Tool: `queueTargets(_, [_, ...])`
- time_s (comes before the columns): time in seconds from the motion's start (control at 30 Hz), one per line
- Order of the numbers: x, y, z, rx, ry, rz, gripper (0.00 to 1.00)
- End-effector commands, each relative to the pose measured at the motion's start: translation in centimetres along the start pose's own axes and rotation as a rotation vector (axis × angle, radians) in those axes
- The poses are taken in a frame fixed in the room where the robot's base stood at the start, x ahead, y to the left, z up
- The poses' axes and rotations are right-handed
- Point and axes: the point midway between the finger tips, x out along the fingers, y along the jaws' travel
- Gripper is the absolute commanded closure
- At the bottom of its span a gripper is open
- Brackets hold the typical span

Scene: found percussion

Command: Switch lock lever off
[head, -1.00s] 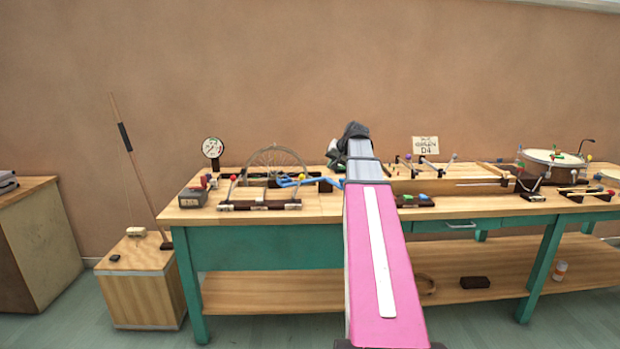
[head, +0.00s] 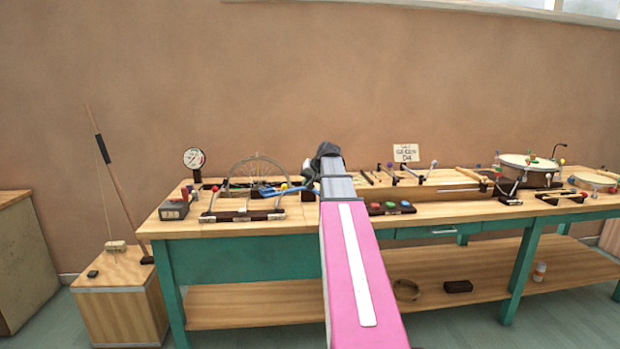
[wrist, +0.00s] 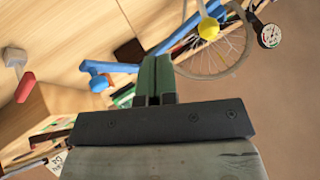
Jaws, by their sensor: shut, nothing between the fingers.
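No part is clearly marked as the lock lever, and I cannot tell which one it is. A red-tipped lever (wrist: 25,88) on a grey mount shows at the left of the wrist view. A grey box (head: 174,209) with a red knob stands at the bench's left end. My gripper (wrist: 155,80) is shut and empty, apart from these parts as far as I see. In the head view my arm hides its fingertips.
The workbench (head: 255,228) carries a spoked wheel (head: 257,170), a dial gauge (head: 194,158), a row of coloured buttons (head: 390,208) and a drum (head: 528,161). A sign (head: 405,153) stands at the back. Bare wood shows along the front edge.

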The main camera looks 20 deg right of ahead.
Motion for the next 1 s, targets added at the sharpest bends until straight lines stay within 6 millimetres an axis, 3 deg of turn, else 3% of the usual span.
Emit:
queueTargets(0.23, [4.5, -0.3, -0.1, -0.001, -0.001, 0.0, 1.0])
queueTargets(0.5, [5.4, -3.3, -0.2, -0.001, -0.001, 0.0, 1.0])
queueTargets(1.0, [5.5, -3.8, -0.3, -0.001, 0.0, 0.002, 1.0])
